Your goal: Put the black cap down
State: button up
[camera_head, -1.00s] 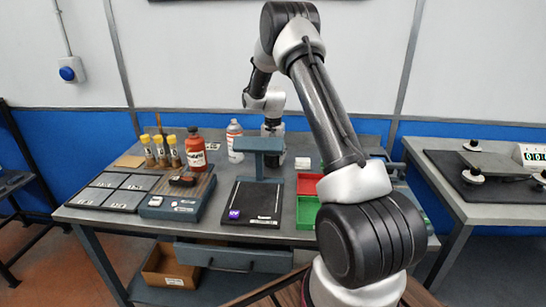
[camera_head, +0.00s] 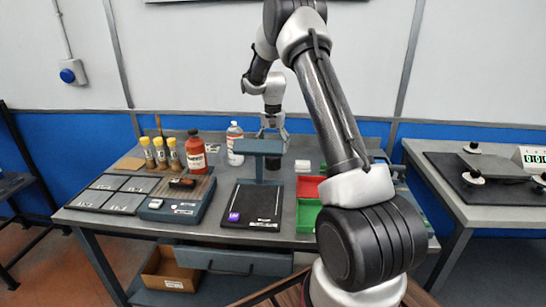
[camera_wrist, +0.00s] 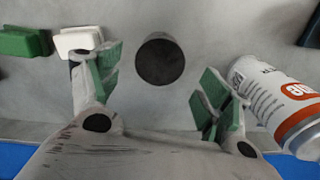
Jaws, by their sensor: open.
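The black cap (camera_wrist: 160,60) stands on the grey bench top in the wrist view, round and dark from above. In the head view a dark piece of it (camera_head: 272,164) shows behind the blue-grey stand, which partly hides it. My gripper (camera_wrist: 160,88) is open, its green-padded fingers wide apart on either side of the cap in the picture and not touching it. In the head view my gripper (camera_head: 272,132) hangs above the cap, behind the stand.
A white spray can (camera_wrist: 285,105) is close to the right finger; a white block (camera_wrist: 78,40) and a green block (camera_wrist: 25,43) lie left. The blue-grey stand (camera_head: 258,147) is in front. Red (camera_head: 309,187) and green (camera_head: 307,215) bins stand right.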

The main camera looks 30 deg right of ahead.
jog(key=s+a+r+n+t, duration=0.15)
jog(key=s+r, duration=0.25)
jog(key=r, duration=0.4)
jog(key=s+a+r+n+g, duration=0.1)
jog(key=s+a+r, duration=0.15)
jog(key=r, duration=0.55)
jog(key=s+a+r+n+t, duration=0.25)
jog(key=s+r, duration=0.55)
jog(key=s, duration=0.5)
jog(key=s+a+f+n, duration=0.1)
jog(key=s+n, duration=0.1)
jog(key=s, duration=0.8)
jog(key=s+a+f+n+t, duration=0.1)
jog(key=s+a+n, duration=0.1)
jog(key=s, duration=0.9)
jog(key=shift+a, duration=0.3)
